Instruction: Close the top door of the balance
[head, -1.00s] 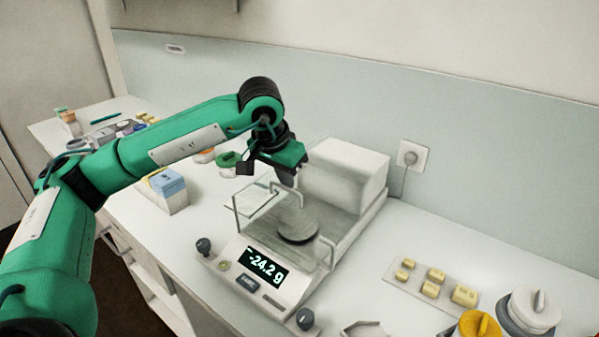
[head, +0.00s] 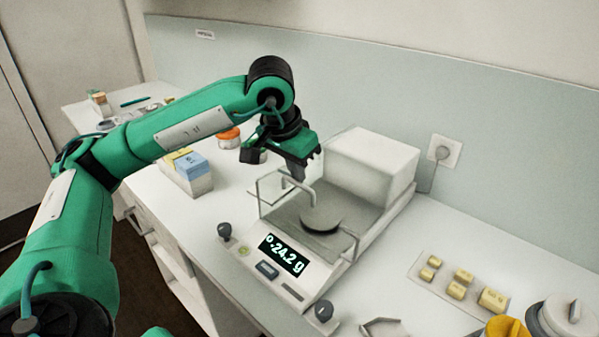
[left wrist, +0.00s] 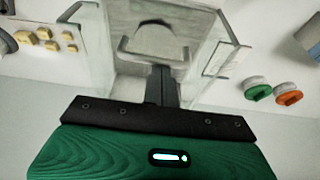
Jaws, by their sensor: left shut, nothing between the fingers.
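The balance (head: 293,288) stands on the bench with a round pan (head: 321,220) inside a clear glass shield. Its display (head: 283,254) reads -24.2 g. A pale U-shaped handle (head: 303,184) stands at the top of the shield; it also shows in the left wrist view (left wrist: 127,52). The clear top door is hard to make out, so I cannot tell how far open it is. My left gripper (head: 297,174) is shut and empty, pointing down close to the handle. In the left wrist view its fingers (left wrist: 161,80) reach the handle's bar; contact is unclear. My right gripper is not in view.
A grey-white box (head: 372,165) rises at the back of the balance. A blue-topped carton (head: 190,172) stands to the left. Yellow weights (head: 457,290) and lidded jars (head: 565,318) lie to the right. A wall socket (head: 446,151) is behind.

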